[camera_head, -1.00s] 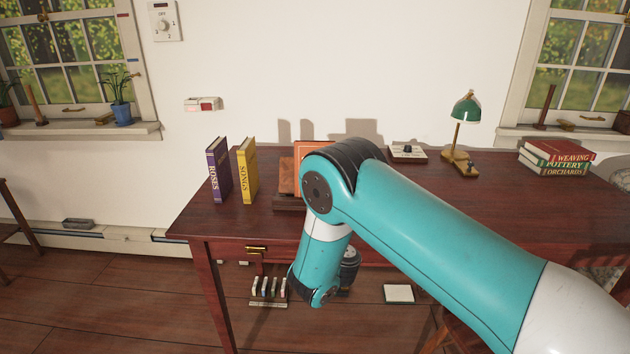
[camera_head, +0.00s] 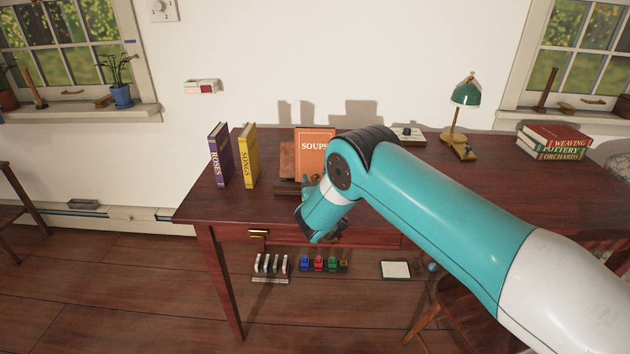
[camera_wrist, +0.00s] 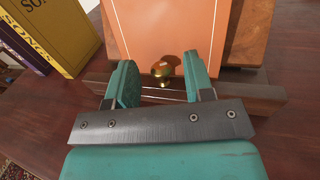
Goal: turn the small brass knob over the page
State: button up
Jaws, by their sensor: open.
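The small brass knob (camera_wrist: 162,70) shows in the wrist view, in front of the lower part of an orange book (camera_wrist: 165,25). In the head view this book (camera_head: 314,143) reads SOUPS and leans on a wooden stand (camera_wrist: 262,95) on the desk. My gripper (camera_wrist: 161,82) is open, with one teal finger on each side of the knob. There is a visible gap on both sides, though I cannot tell the depth. In the head view my arm hides the knob and most of the gripper. No loose page is clear in either view.
On the desk (camera_head: 480,190), a purple book (camera_head: 219,155) and a yellow book (camera_head: 249,157) stand left of the stand. A green lamp (camera_head: 466,92) and stacked books (camera_head: 552,142) are at right. A chair (camera_head: 465,305) stands in front at lower right.

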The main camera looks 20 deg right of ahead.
jog(key=shift+c, duration=0.2)
grip_shut()
jog(key=shift+f+h+b, duration=0.1)
jog(key=shift+h+b, duration=0.2)
jog(key=shift+b, duration=0.2)
jog(key=m+h+b, duration=0.2)
jog(key=b, duration=0.1)
jog(key=shift+a+f, duration=0.2)
jog(key=shift+a, duration=0.05)
jog(key=m+g+h+b, duration=0.1)
jog(key=h+b, duration=0.1)
jog(key=m+h+b, duration=0.1)
jog(key=h+b, duration=0.1)
jog(key=shift+w+a+m+g+b, duration=0.1)
jog(key=shift+a+m+g+b, duration=0.1)
jog(key=shift+m+g+b, duration=0.15)
jog(key=shift+r+m+g+h+b, duration=0.25)
jog(key=shift+m+g+h+b, duration=0.4)
jog(key=shift+h+b, duration=0.4)
jog(key=shift+r, duration=0.1)
